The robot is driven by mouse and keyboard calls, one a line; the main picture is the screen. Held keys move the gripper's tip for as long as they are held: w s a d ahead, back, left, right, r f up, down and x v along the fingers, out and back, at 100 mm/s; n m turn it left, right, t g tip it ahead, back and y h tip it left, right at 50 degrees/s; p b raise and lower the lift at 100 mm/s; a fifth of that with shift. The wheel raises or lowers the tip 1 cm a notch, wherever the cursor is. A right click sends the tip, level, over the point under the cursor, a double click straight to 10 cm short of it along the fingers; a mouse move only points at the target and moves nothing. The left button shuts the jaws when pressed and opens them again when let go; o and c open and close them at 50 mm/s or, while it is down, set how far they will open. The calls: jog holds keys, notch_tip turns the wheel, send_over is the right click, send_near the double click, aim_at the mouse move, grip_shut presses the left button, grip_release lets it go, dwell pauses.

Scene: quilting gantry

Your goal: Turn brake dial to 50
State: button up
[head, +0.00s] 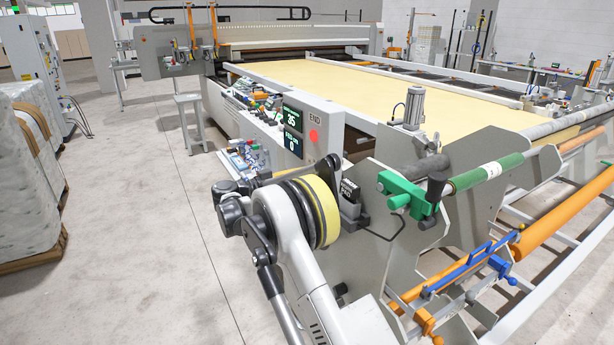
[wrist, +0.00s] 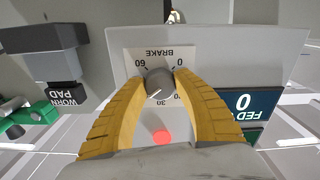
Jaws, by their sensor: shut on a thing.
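The brake dial is a dark round knob (wrist: 159,82) on a pale plate (wrist: 134,54) in the wrist view. The plate shows upside down, with BRAKE, 60 at left, 0 at right and 30 below. The knob's white pointer aims to the lower left, between 30 and 60. My gripper (wrist: 160,80) has its two yellow fingers closed on either side of the knob. The upper display (head: 291,118) there reads 35.
A red button (head: 313,136) is on the END panel; a red disc (wrist: 161,136) shows between my fingers. The lower display (head: 293,143) reads 0. A WORN PAD block (wrist: 66,96) is at left in the wrist view. A green clamp (head: 405,190) stands right of my arm.

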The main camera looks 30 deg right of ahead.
jog(key=m, duration=0.3)
jog(key=shift+r+m, duration=0.1)
jog(key=shift+m, duration=0.2)
jog(key=shift+w+m, duration=0.1)
jog(key=shift+m, duration=1.8)
jog(key=o, duration=1.2)
jog(key=shift+d, duration=0.1)
jog(key=shift+c, duration=0.2)
jog(key=a, duration=1.2)
jog(key=shift+s, duration=0.2)
